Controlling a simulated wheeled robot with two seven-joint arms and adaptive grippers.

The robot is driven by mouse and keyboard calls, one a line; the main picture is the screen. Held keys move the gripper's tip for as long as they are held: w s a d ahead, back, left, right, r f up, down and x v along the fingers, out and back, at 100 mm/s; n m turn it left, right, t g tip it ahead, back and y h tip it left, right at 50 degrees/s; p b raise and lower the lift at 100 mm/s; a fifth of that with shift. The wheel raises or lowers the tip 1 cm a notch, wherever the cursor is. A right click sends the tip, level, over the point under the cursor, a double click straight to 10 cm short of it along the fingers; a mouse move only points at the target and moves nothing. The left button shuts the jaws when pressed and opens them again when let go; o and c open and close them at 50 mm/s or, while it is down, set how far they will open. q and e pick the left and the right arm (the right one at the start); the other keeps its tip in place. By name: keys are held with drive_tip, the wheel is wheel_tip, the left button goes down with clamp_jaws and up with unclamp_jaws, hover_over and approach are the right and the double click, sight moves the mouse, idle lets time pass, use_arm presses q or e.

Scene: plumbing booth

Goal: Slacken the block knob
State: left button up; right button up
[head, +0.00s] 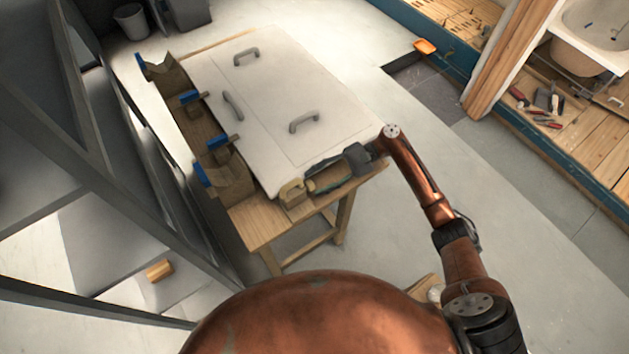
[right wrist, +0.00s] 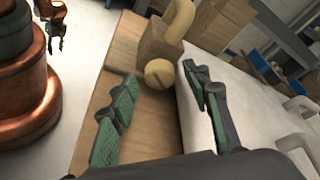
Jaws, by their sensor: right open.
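The knob (right wrist: 158,74) is a round, pale wooden disc with a dark slot across its face. It sits on the near side of a wooden block (right wrist: 156,43) at the edge of the bench. The block also shows in the head view (head: 293,197), where the knob is hard to make out. My right gripper (head: 313,179) is open and empty, low beside the white panel. In the right wrist view its green-padded fingers (right wrist: 160,77) point at the knob, one on each side of it, without visible contact. A small dark part at that view's top left looks like my left gripper (right wrist: 52,25).
A white panel (head: 300,85) with several grey handles covers most of the wooden bench (head: 262,222). Notched wooden supports with blue parts (head: 205,130) line its left side. Bare bench wood (right wrist: 150,125) lies before the knob.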

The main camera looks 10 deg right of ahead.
drive_tip(key=shift+s+a+f, duration=0.15)
drive_tip(key=shift+a+f, duration=0.05)
drive_tip(key=shift+a, duration=0.45)
drive_tip(key=c, duration=1.2)
use_arm(q)
drive_tip(key=shift+w, duration=0.5)
use_arm(e)
drive_tip(key=shift+o, duration=0.2)
